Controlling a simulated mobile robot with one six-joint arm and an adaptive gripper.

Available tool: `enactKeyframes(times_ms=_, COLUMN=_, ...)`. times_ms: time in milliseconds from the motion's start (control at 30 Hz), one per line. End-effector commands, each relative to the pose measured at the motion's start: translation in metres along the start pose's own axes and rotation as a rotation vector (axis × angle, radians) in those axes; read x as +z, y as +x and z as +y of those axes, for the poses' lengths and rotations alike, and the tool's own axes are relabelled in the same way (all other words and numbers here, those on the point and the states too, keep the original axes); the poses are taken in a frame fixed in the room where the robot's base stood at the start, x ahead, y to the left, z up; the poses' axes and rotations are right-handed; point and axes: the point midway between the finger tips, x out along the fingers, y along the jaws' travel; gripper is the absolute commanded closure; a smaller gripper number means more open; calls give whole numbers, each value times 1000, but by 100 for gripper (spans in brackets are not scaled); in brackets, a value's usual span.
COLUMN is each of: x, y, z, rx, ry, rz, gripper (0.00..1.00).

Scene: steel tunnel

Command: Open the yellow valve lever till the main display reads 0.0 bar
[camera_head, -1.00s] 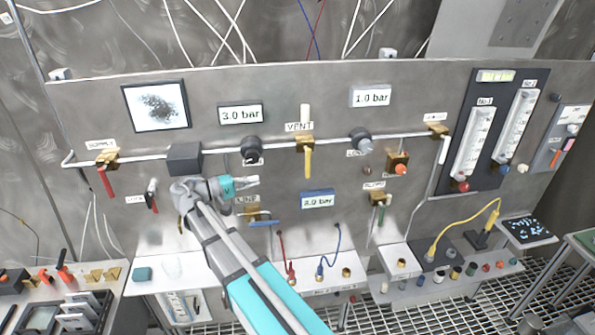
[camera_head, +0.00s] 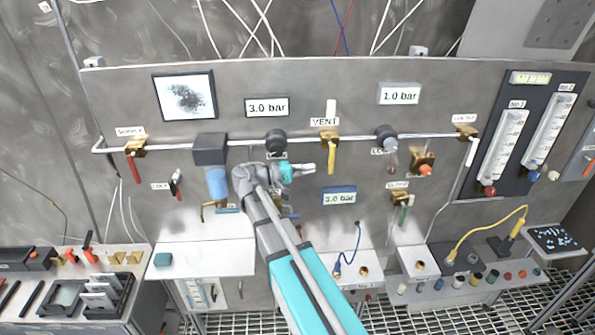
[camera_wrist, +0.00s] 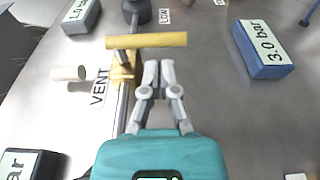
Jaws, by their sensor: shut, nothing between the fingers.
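The yellow valve lever (camera_head: 331,157) hangs straight down from a brass valve (camera_head: 329,137) under the VENT label (camera_head: 324,121). In the wrist view the lever (camera_wrist: 146,41) lies across the picture just beyond my fingertips. My gripper (camera_head: 313,168) is shut and empty, just left of the lever in the head view. It also shows shut in the wrist view (camera_wrist: 157,66), with a small gap to the lever. The large white display (camera_head: 267,106) on the panel reads 3.0 bar. A blue display (camera_head: 339,196) below the lever also reads 3.0 bar in the wrist view (camera_wrist: 264,50).
Another display (camera_head: 398,94) reads 1.0 bar. A red lever (camera_head: 136,166) hangs at the left and a green one (camera_head: 402,214) lower right. Dark round knobs (camera_head: 276,141) sit along the pipe.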

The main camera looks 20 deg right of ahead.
Motion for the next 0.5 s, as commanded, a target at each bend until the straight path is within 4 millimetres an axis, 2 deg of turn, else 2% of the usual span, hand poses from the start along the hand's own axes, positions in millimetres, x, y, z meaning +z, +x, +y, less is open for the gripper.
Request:
enactKeyframes(times_ms=200, x=1, y=27, z=0, rx=0, ry=0, rz=-2, gripper=100)
enactKeyframes(times_ms=500, x=0, y=41, z=0, rx=0, ry=0, rz=-1, gripper=100)
